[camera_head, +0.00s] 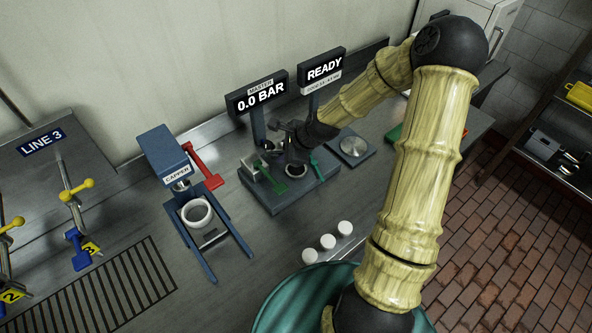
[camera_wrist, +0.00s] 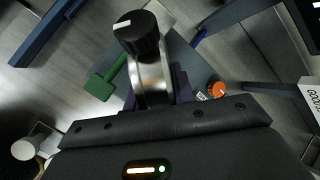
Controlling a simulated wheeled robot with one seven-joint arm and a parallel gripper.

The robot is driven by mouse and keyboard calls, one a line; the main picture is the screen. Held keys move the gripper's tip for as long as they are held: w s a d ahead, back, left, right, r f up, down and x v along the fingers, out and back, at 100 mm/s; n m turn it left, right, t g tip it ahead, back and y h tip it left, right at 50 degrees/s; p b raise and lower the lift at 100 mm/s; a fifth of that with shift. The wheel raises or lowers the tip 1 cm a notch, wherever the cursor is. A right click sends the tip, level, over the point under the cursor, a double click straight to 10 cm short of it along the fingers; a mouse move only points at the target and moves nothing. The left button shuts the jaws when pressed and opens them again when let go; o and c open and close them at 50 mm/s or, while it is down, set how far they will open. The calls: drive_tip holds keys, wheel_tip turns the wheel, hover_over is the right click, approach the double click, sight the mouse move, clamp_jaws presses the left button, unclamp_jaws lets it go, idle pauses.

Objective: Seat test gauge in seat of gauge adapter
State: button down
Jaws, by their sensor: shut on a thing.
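My gripper (camera_head: 297,150) is over the bench fixture under the "MASTER 0.0 BAR" display. In the wrist view, my gripper (camera_wrist: 155,92) is shut around a bright metal body topped by a black knob with a white mark, which I take to be the test gauge (camera_wrist: 152,75). The grey block (camera_head: 293,199) with green levers below the gripper appears to hold the gauge adapter. One green lever (camera_head: 271,185) is at its front, and it also shows in the wrist view (camera_wrist: 100,84). The adapter's seat is hidden, so I cannot tell whether the gauge touches it.
A blue capper (camera_head: 168,155) with a red lever and a white ring stands to the left. The displays (camera_head: 258,92) rise close behind the gripper. Several white caps (camera_head: 327,241) stand in front, near my arm.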

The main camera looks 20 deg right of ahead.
drive_tip(key=m, duration=0.2)
drive_tip(key=shift+w+d+r+m+t+y, duration=0.2)
drive_tip(key=shift+w+m+t+y, duration=0.05)
drive_tip(key=shift+m+t+y, duration=0.15)
drive_tip(key=m, duration=0.1)
drive_tip(key=m+t, duration=0.1)
drive_tip(key=shift+w+d+r+m, duration=0.25)
drive_tip(key=shift+d+r+m, duration=0.05)
drive_tip(key=shift+d+r, duration=0.05)
drive_tip(key=d+r+m+t, duration=0.1)
drive_tip(key=m, duration=0.1)
drive_tip(key=w+d+r+m+t, duration=0.1)
drive_tip(key=m+t, duration=0.1)
drive_tip(key=shift+d+r+m, duration=0.3)
drive_tip(key=shift+d+m, duration=0.1)
drive_tip(key=shift+w+d+r+m+t+h+b, duration=0.1)
drive_tip(key=shift+d+r+m+t+h+b, duration=0.2)
drive_tip(key=shift+d+r+m+t, duration=0.15)
drive_tip(key=shift+f, duration=0.1)
drive_tip(key=shift+f+p, duration=0.55)
drive_tip(key=shift+f, duration=2.4)
drive_tip(key=shift+a+f+p, duration=0.1)
drive_tip(key=shift+f+p, duration=0.35)
drive_tip(key=shift+f, duration=1.6)
